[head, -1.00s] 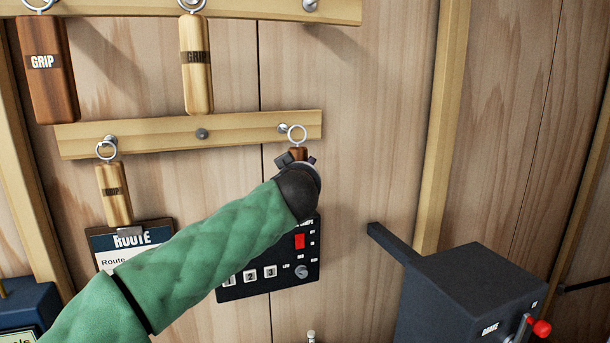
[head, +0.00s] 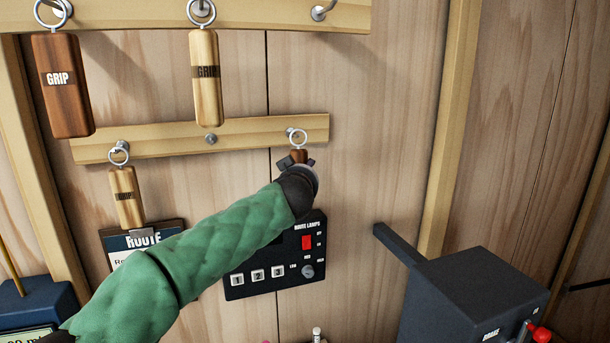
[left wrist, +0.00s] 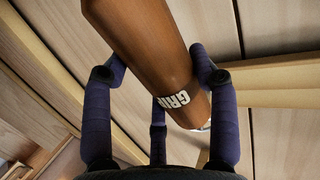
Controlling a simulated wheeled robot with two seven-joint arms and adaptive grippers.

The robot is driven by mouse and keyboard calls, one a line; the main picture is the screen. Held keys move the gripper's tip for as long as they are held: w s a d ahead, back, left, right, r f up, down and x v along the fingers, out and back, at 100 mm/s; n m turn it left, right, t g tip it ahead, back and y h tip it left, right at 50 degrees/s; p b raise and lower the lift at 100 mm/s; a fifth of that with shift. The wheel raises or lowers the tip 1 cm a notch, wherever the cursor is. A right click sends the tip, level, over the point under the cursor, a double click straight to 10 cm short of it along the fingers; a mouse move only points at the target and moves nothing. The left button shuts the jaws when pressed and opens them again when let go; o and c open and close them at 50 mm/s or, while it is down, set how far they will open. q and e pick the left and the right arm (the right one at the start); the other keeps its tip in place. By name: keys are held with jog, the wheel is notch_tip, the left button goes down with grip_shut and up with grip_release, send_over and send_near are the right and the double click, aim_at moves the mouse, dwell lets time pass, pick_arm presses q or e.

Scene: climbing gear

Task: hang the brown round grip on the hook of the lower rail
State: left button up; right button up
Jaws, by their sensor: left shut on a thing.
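The brown round grip (left wrist: 158,45) is held between the dark fingers of my left gripper (left wrist: 160,85), its GRIP label showing in the left wrist view. In the head view my left gripper (head: 299,168) is in front of the right end of the lower rail (head: 235,131). Only the grip's brown top (head: 299,155) and its metal ring (head: 296,137) show above the fingers. The ring overlaps the lower rail's right hook (head: 288,132); I cannot tell whether the hook passes through it. My right gripper is not in view.
A light grip (head: 126,197) hangs on the lower rail's left hook. A brown block grip (head: 62,88) and another light grip (head: 205,80) hang from the upper rail (head: 265,14). A lamp panel (head: 262,274) is below my gripper. A dark box (head: 465,295) stands at lower right.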

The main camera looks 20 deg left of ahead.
pick_arm(q)
jog(key=shift+w+a+r+p, duration=0.1)
jog(key=shift+w+a+p, duration=0.2)
jog(key=shift+w, duration=0.1)
jog(key=shift+w+a+f+b, duration=0.3)
jog(key=shift+w+f+b, duration=0.1)
jog(key=shift+f+b, duration=0.15)
jog(key=shift+w+f+b, duration=0.1)
jog(key=shift+w+b, duration=0.1)
jog(key=shift+b, duration=0.15)
jog(key=o, duration=1.3)
jog(key=shift+o, duration=0.2)
